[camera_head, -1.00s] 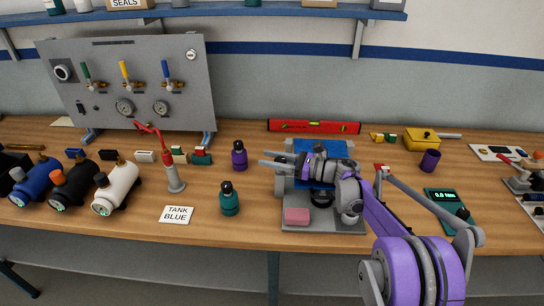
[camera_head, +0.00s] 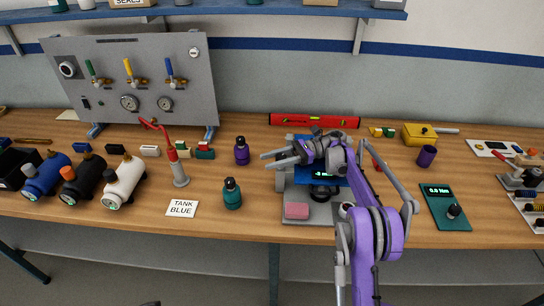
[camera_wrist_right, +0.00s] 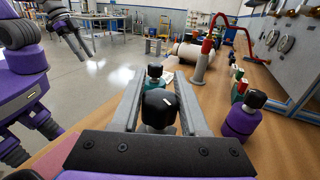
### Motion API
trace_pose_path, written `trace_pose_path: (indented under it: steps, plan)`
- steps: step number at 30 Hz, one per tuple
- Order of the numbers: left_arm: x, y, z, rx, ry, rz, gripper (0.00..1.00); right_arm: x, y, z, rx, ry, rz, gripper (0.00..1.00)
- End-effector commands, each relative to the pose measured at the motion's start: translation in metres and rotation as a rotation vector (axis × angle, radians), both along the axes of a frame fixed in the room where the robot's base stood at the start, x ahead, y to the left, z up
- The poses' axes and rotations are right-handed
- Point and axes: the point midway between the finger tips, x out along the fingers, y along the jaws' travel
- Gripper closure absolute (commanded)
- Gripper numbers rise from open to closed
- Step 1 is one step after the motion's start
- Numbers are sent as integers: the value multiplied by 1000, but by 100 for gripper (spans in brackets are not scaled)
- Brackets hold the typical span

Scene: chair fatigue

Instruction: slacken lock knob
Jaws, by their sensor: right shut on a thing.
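A black-capped knob (camera_wrist_right: 158,108) stands between the two grey fingers of my right gripper in the right wrist view. My right gripper (camera_head: 270,159) reaches in from the right over a grey fixture (camera_head: 314,214) with a blue plate and is shut on this knob. In the head view the knob is too hidden by the fingers to make out. My left gripper (camera_wrist_right: 76,36) shows small at the upper left of the right wrist view, its fingers apart and empty, clear of the bench.
Purple (camera_head: 241,151) and teal (camera_head: 232,194) bottles stand left of the fixture. A red-handled stand (camera_head: 179,172) and several tanks are farther left. A red level (camera_head: 314,121) lies behind. A teal meter (camera_head: 445,207) lies right. Bench space at the front right is free.

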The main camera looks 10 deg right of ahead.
Motion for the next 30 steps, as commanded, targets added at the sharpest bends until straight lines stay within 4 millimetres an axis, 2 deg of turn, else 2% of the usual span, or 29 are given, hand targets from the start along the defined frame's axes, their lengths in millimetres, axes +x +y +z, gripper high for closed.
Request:
trace_pose_path:
  steps: [15, 16, 20, 30]
  plan:
    - [1, 0, 2, 0, -2, 0, 50, 0, 0, 1, 3, -1, 15, 100]
    - [1, 0, 2, 0, -2, 0, 50, 0, 0, 1, 3, -2, 15, 51]
    - [1, 0, 2, 0, -2, 0, 50, 0, 0, 1, 3, -1, 16, 27]
    - [1, 0, 2, 0, -2, 0, 50, 0, 0, 0, 1, -1, 16, 26]
